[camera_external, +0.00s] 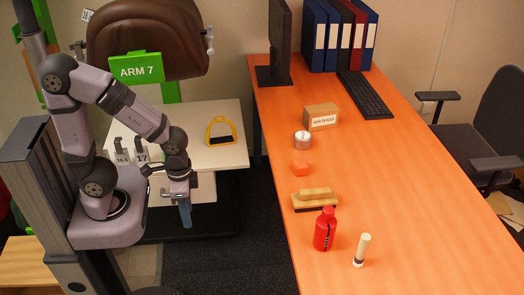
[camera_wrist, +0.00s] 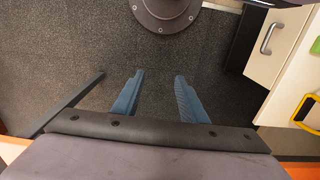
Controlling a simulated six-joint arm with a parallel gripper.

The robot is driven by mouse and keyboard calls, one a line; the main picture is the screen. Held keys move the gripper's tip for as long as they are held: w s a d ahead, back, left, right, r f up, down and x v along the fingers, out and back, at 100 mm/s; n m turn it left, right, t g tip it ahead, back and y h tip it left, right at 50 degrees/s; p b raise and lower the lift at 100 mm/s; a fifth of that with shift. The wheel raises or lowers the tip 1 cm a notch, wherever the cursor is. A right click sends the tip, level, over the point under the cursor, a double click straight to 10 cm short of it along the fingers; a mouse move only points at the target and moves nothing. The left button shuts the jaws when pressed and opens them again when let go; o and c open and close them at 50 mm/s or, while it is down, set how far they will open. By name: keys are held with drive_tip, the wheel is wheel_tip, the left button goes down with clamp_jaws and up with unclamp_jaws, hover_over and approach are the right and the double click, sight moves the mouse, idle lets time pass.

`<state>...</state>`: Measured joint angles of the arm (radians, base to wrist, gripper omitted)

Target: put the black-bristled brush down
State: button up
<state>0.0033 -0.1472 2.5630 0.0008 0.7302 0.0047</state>
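The black-bristled brush (camera_external: 312,205) rests on the orange desk (camera_external: 400,200); its wooden back and dark bristles show, and it is near the desk's left edge. My gripper (camera_external: 185,213) hangs well to the left of the brush, over the floor beside the white table, with its fingers pointing down. In the wrist view my gripper's two blue fingers (camera_wrist: 158,78) are apart with nothing between them. The brush is not visible in the wrist view.
A red bottle (camera_external: 325,229) and a pale cylinder (camera_external: 361,250) stand near the brush. An orange block (camera_external: 301,165), a tin (camera_external: 302,140) and an air bags box (camera_external: 321,116) are farther back. The desk's right side is clear. A yellow stirrup (camera_external: 220,131) is on the white table (camera_external: 205,155).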

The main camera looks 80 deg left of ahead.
wheel_tip(320, 180, up, 12)
drive_tip(key=p, duration=1)
drive_tip(key=shift+w+p, duration=0.15)
drive_tip(key=shift+p, duration=0.15)
drive_tip(key=shift+c, duration=0.4)
clamp_jaws()
wheel_tip(320, 180, down, 7)
drive_tip(key=s+g+b, duration=0.1)
drive_tip(key=g+b, duration=0.1)
drive_tip(key=b, duration=0.1)
drive_tip(key=w+a+f+b, duration=0.2)
drive_tip(key=w+f, duration=0.3)
drive_tip(key=w, duration=0.6)
drive_tip(key=w+r+t, duration=0.1)
drive_tip(key=w+r, duration=0.3)
drive_tip(key=w, duration=0.3)
drive_tip(key=w+r+t, duration=0.1)
drive_tip(key=w+r, duration=0.3)
drive_tip(key=w, duration=0.4)
drive_tip(key=shift+w+a+n+b, duration=0.3)
